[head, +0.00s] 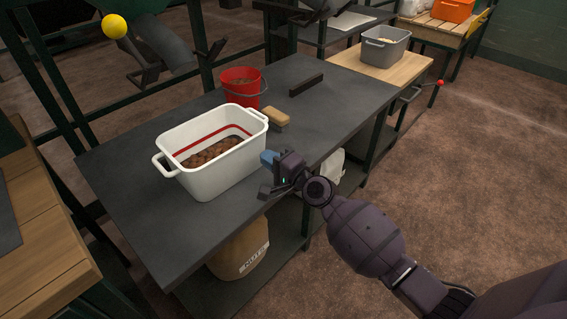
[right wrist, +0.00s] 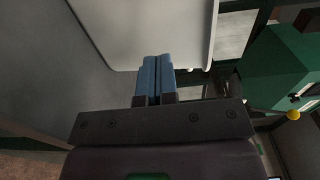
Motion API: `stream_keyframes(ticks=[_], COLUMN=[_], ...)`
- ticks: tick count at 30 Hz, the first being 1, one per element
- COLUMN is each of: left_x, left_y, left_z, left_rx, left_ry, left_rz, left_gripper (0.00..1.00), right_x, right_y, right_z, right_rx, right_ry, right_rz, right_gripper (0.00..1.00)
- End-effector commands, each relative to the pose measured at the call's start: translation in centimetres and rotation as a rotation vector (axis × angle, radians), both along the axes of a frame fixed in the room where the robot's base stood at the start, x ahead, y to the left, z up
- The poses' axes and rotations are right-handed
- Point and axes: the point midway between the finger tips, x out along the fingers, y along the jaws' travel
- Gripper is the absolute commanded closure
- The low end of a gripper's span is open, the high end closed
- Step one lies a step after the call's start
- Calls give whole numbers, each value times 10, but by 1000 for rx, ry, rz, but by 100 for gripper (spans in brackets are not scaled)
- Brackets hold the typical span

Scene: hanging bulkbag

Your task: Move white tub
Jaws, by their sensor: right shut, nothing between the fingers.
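The white tub (head: 228,172) stands upright on the dark table (head: 150,235). It has a handle at each end, a red band inside and brown lumps in it. My right gripper (head: 269,158) is beside the tub's right side, low near the table's front edge. Its blue fingertips are shut together with nothing between them. In the right wrist view the closed fingers (right wrist: 156,78) point at the tub's pale wall and rim (right wrist: 145,35). I cannot tell whether they touch it. My left gripper is not in view.
A red bucket (head: 241,87) and a tan sponge-like block (head: 276,119) stand behind the tub. A dark bar (head: 306,85) lies farther back. A grey tub (head: 385,46) stands on a wooden surface beyond. A brown sack (head: 238,252) is below the table. Floor at right is clear.

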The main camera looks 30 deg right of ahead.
Motion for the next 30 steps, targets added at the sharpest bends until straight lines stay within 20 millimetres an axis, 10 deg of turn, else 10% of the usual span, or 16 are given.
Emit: stream_keyframes(ticks=[30], left_x=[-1], left_y=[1], left_z=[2], left_rx=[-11], left_ry=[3], left_rz=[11], left_gripper=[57], right_x=[23], right_y=[47], right_z=[2], right_rx=[-1], right_ry=[-3], right_rz=[0], right_gripper=[100])
